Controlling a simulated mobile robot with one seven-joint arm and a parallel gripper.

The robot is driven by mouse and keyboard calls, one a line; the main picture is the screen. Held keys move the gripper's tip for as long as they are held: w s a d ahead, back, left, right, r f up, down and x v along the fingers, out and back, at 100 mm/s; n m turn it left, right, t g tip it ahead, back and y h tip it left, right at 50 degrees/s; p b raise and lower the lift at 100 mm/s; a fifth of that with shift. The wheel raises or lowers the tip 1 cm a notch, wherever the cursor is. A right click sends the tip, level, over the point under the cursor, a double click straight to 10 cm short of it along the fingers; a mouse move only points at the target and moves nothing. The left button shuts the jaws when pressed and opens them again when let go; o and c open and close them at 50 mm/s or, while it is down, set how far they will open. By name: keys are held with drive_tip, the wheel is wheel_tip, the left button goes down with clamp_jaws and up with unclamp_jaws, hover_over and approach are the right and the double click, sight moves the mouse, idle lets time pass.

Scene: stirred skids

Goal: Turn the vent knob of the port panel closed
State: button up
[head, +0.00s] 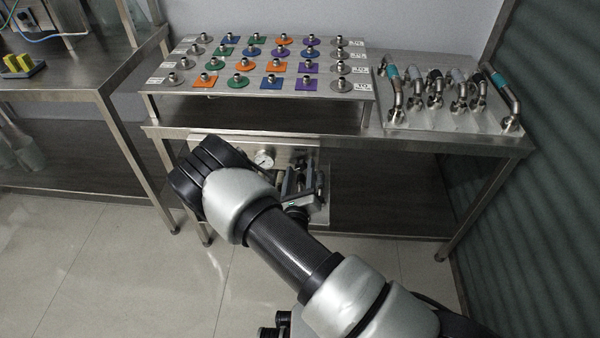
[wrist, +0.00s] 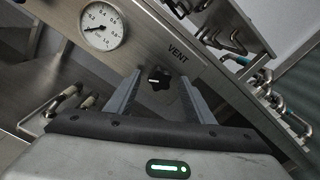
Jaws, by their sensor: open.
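My gripper (wrist: 160,84) is open, with one grey finger on each side of the knob. The knob shows between the fingertips, and I see no clear contact; how deep the fingers reach is hard to tell. In the head view the port panel (head: 225,146) hangs under the bench top, partly hidden by my arm. The knob cannot be made out there.
A round pressure gauge (wrist: 103,27) is left of the knob; it also shows in the head view (head: 264,158). Pipes and handles (wrist: 236,45) lie to the right. Above, the bench (head: 420,142) carries a board (head: 240,92) of coloured fittings and a rack of bent pipes (head: 437,90).

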drive_tip(key=c, duration=1)
drive_tip(key=shift+c, duration=0.2)
drive_tip(key=shift+m, duration=0.4)
drive_tip(key=m+p, duration=0.2)
drive_tip(key=m, duration=0.2)
drive_tip(key=shift+m, duration=0.3)
drive_tip(key=m+p, duration=0.1)
drive_tip(key=m, duration=0.4)
drive_tip(key=shift+s, duration=0.1)
drive_tip(key=m+p, duration=0.1)
drive_tip(key=m, duration=0.5)
drive_tip(key=shift+m, duration=0.4)
drive_tip(key=m, duration=0.6)
drive_tip(key=shift+m, duration=0.3)
